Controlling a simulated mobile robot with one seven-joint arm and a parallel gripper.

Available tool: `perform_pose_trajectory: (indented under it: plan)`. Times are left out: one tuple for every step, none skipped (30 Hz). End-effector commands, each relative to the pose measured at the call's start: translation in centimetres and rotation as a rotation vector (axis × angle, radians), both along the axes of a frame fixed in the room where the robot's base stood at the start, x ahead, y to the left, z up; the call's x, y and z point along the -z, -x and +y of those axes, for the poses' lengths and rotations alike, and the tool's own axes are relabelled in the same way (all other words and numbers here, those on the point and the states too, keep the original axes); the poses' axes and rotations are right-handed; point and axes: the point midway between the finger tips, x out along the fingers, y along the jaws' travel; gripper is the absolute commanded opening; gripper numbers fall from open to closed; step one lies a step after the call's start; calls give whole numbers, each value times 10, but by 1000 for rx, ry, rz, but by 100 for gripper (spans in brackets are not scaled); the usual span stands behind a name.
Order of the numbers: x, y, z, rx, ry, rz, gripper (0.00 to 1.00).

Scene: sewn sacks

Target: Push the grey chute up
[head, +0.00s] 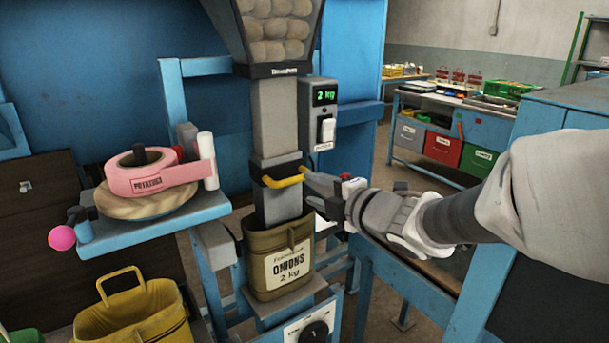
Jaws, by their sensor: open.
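The grey chute (277,203) hangs under a hopper of round produce, and its lower end goes into the mouth of a brown sack (277,262) labelled "ONIONS 2 kg". A yellow handle (284,181) sticks out from a dark band around the chute. My gripper (312,184) comes in from the right, with its fingertips at the right end of the handle. It is open; whether the fingers touch the handle I cannot tell.
A scale box (320,114) reading "2 kg" with a white switch is right of the chute, above my gripper. A pink label roll (150,178) sits on a blue shelf at left. A yellow bag (133,312) stands at lower left.

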Motion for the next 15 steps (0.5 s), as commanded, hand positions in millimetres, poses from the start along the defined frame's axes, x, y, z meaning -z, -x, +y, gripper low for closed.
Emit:
perform_pose_trajectory:
  plan:
    - [5, -8, 7, -3, 0, 3, 49]
    - [5, -13, 10, -3, 1, 2, 49]
    - [7, -19, 14, -3, 0, 3, 49]
    - [7, -24, 17, -3, 0, 1, 49]
    - [9, -28, 20, -3, 1, 2, 49]
    - [10, -34, 24, -2, 0, 2, 49]
    - [11, -39, 26, -2, 1, 3, 49]
    - [12, -43, 29, -2, 0, 2, 49]
    - [14, -48, 33, -2, 1, 2, 49]
    - [15, -51, 36, -3, 1, 2, 49]
    - [15, -55, 39, -3, -1, 2, 49]
    - [16, -59, 41, -2, -1, 2, 49]
    - [17, -62, 43, -1, 0, 1, 49]
    - [17, -65, 44, -1, 0, 1, 49]
    - [18, -68, 46, -1, 0, 1, 49]
